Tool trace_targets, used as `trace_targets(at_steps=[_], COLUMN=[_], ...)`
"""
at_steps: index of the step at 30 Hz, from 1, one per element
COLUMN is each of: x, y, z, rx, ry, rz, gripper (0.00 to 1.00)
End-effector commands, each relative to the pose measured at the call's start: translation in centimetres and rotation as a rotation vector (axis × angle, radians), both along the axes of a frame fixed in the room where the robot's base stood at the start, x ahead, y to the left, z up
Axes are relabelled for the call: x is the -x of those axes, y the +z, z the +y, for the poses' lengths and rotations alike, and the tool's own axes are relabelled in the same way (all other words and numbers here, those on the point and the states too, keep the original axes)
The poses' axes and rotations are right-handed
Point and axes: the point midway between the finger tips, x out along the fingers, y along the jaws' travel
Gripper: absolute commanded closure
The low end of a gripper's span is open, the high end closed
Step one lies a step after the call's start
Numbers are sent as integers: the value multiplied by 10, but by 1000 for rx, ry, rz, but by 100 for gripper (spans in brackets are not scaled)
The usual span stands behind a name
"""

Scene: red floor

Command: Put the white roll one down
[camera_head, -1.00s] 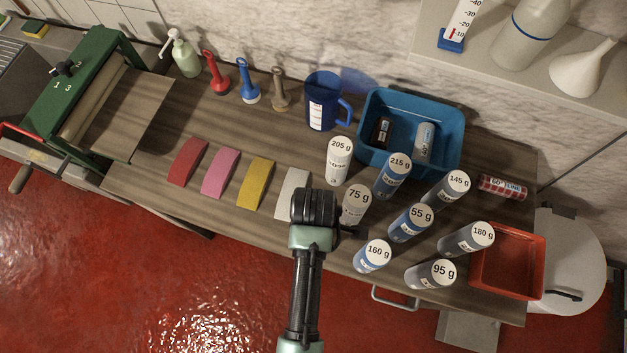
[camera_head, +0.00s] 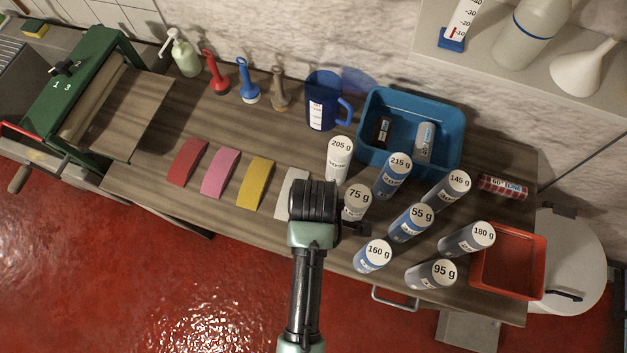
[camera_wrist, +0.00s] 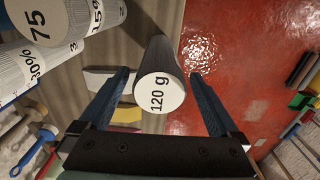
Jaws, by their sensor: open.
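A light grey-white cylinder with a white top marked 120 g (camera_wrist: 158,88) stands between my fingers in the wrist view. My gripper (camera_wrist: 160,75) is open, one finger on each side of it, with visible gaps. In the head view my gripper (camera_head: 355,229) is at the front edge of the table, mostly hidden by my wrist, and the 120 g cylinder is hidden there. A whitish 75 g cylinder (camera_head: 355,203) stands just beyond my gripper, with a white 205 g cylinder (camera_head: 339,160) behind it.
Several blue and grey weighted cylinders, including 55 g (camera_head: 411,222) and 160 g (camera_head: 372,255), stand to the right. A red tray (camera_head: 508,262) is at the right end and a blue bin (camera_head: 380,97) at the back. Coloured blocks, including yellow (camera_head: 256,183), lie left.

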Motion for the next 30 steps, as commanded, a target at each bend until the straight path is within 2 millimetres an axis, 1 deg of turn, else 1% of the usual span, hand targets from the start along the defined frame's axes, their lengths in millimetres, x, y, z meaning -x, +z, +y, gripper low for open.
trace_targets(at_steps=[1, 3, 8, 9, 12, 15, 17, 20, 21, 23, 24, 26, 27, 29, 30], x=[-2, -2, -2, -1, -1, -3, -12, -52, -75, -114, -140, -172, -189, -206, -213], y=[12, 28, 60, 71, 83, 90, 96, 122, 140, 178, 210, 263, 301, 360, 400], z=[0, 0, 0, 0, 0, 0, -2, -10, -14, -19, -21, -23, -22, -20, -18], rx=[1, 1, 2, 1, 0, 2, 6, 19, 18, 0, -28, -91, -146, -248, -329], ry=[2, 3, 2, 1, 1, -2, -20, -102, -151, -237, -297, -383, -434, -504, -543], rz=[-6, -7, -5, -4, -1, -8, -45, -207, -311, -492, -624, -823, -949, -1130, -1246], gripper=[2, 2, 2, 2, 2, 2, 2, 2, 2, 2, 2, 2, 2, 2, 2])
